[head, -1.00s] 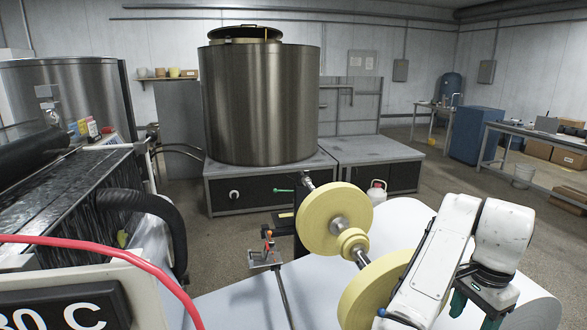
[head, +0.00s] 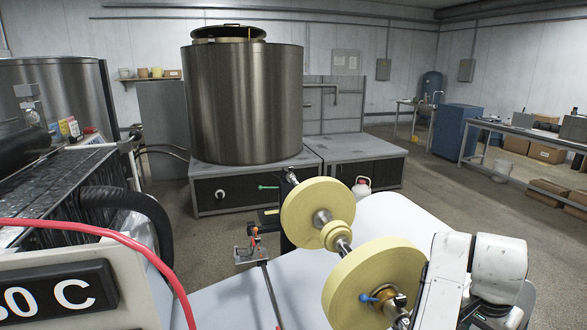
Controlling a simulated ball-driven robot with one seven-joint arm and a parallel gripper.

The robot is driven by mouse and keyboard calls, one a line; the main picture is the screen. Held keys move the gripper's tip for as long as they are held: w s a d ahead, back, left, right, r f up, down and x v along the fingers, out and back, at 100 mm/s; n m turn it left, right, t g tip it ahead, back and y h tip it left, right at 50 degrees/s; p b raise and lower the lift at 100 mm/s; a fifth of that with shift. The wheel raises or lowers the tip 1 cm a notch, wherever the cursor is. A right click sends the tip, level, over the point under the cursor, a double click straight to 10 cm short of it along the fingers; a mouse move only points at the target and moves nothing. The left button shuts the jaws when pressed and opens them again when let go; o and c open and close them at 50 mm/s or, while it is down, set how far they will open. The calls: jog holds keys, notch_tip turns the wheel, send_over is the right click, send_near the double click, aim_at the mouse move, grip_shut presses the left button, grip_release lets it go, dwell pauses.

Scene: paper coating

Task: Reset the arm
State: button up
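My white arm (head: 495,270) shows at the lower right, bent, beside the larger yellow roll. Its end runs down past the bottom edge of the picture. The fingers of my gripper are cut off below the frame, so whether they are open or shut does not show. Nothing held by my gripper is visible.
Two large yellow rolls (head: 318,206) (head: 375,283) and a smaller one (head: 337,235) sit on a metal shaft close left of my arm. A white surface (head: 400,215) lies behind them. A black hose (head: 140,210) and red cable (head: 100,233) are left. Open floor (head: 470,205) lies beyond.

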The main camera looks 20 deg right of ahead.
jog(key=s+a+f+n+t+h+b, duration=0.1)
jog(key=s+a+f+n+h+b, duration=0.15)
jog(key=s+f+n, duration=0.6)
jog(key=s+a+f+n+y, duration=0.4)
jog(key=s+a+f+n, duration=0.1)
jog(key=s+a+f, duration=0.8)
jog(key=s+a, duration=0.1)
jog(key=a, duration=0.2)
jog(key=shift+y+b, duration=0.35)
jog(key=shift+b, duration=0.05)
